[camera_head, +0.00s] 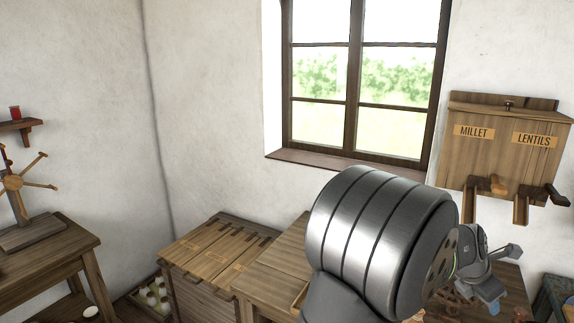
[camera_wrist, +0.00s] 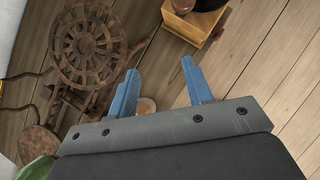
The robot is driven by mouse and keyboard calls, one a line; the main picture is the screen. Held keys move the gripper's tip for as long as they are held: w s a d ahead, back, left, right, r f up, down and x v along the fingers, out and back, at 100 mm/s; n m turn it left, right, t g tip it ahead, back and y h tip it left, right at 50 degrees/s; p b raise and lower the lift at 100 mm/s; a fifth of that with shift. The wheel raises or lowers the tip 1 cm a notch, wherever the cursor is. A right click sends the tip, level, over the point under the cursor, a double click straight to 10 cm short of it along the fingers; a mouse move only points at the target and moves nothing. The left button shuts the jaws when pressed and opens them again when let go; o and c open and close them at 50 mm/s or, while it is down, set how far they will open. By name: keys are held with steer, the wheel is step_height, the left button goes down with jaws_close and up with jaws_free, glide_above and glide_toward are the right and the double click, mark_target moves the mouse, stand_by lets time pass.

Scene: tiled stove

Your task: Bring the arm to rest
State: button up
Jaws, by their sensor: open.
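My gripper shows in the wrist view (camera_wrist: 159,68) with its two blue fingers spread apart and nothing held between them. It points down over a wooden plank surface. In the head view my arm's large ribbed metal link (camera_head: 380,235) fills the lower middle. My gripper (camera_head: 497,288) is partly visible at the lower right, below the wall dispenser.
A dark spoked wheel device (camera_wrist: 88,45) and a wooden box (camera_wrist: 192,22) stand on the planks. A dispenser marked MILLET and LENTILS (camera_head: 503,150) hangs on the wall beside the window (camera_head: 365,80). Wooden chests (camera_head: 215,255) stand left of my arm.

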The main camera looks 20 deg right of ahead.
steer(key=s+f+m+g, duration=0.1)
steer(key=s+f+m, duration=0.15)
steer(key=s, duration=0.55)
steer(key=shift+n, duration=0.35)
steer(key=shift+w+f, duration=0.95)
steer(key=shift+w, duration=0.2)
steer(key=shift+w+f, duration=0.9)
steer(key=shift+w, duration=0.25)
